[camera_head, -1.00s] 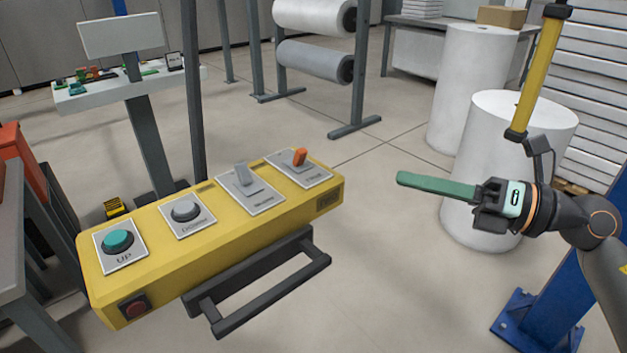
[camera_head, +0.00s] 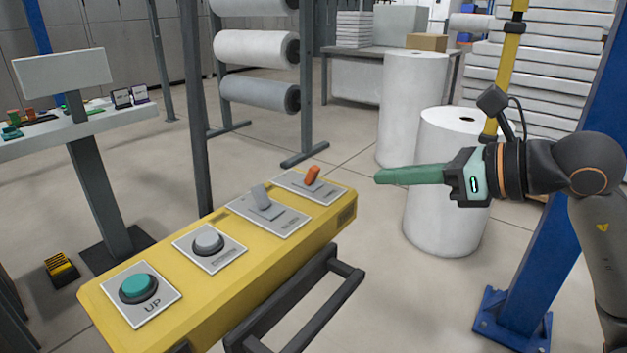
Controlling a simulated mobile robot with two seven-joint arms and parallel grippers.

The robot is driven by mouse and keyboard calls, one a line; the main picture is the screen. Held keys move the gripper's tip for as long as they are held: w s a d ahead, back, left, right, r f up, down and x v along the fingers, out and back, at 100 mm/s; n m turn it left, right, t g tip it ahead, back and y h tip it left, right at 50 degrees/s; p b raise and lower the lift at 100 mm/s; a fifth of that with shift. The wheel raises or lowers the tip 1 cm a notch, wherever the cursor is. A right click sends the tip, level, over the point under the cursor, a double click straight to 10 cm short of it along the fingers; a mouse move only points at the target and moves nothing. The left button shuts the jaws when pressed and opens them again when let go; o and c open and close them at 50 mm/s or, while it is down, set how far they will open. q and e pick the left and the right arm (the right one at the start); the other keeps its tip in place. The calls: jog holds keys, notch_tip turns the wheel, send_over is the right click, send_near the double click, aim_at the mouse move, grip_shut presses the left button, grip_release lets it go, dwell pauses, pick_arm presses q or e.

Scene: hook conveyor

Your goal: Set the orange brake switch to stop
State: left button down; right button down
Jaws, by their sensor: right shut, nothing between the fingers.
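The orange brake switch (camera_head: 312,176) is a small lever on a grey plate at the far right end of the yellow control box (camera_head: 190,290). It tilts up and to the right in the picture. My right gripper (camera_head: 380,177) is shut and empty, its green fingers together and pointing left. Its tip is to the right of the orange switch and apart from it. A grey lever (camera_head: 261,198), a grey button (camera_head: 208,242) and a teal UP button (camera_head: 138,287) sit along the same box. My left gripper is out of view.
A dark bar handle (camera_head: 310,312) runs along the box's near side. White rolls (camera_head: 440,215) stand behind my right gripper, and a blue post (camera_head: 535,260) stands at the right. A dark upright post (camera_head: 196,130) rises behind the box.

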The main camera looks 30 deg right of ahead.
aim_at(315, 179)
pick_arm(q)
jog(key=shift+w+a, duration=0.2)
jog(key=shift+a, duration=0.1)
pick_arm(e)
jog(key=shift+w+a, duration=0.1)
jog(key=shift+a, duration=0.15)
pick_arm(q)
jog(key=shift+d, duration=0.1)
